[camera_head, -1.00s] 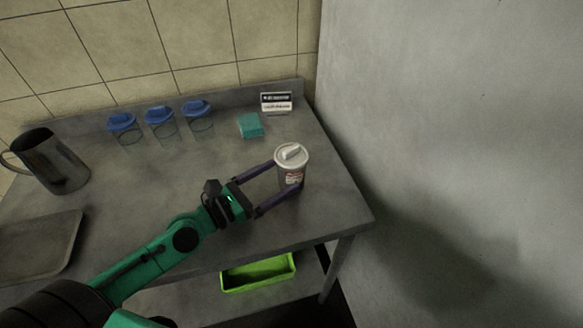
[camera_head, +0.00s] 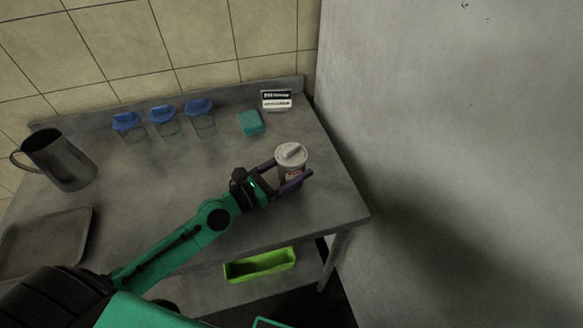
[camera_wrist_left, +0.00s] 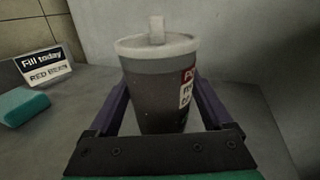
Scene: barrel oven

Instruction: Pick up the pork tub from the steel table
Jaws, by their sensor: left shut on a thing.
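The pork tub (camera_head: 291,155) is a dark grey cup with a pale lid and a red and white label, upright at the right end of the steel table (camera_head: 165,200). My left gripper (camera_head: 290,174) is shut on the tub, one purple finger on each side of its body. The left wrist view shows the tub (camera_wrist_left: 155,90) between the fingers, its label partly covered by the right finger. Whether its base touches the table is hard to tell. My right gripper is not in view.
Several objects stand behind: blue-lidded clear jars (camera_head: 164,120), a teal block (camera_head: 250,122) and a "RED BEAN" sign (camera_head: 276,100). A metal jug (camera_head: 62,160) and a tray (camera_head: 45,240) are left. A green bin (camera_head: 260,266) is below. A wall (camera_head: 450,150) rises right.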

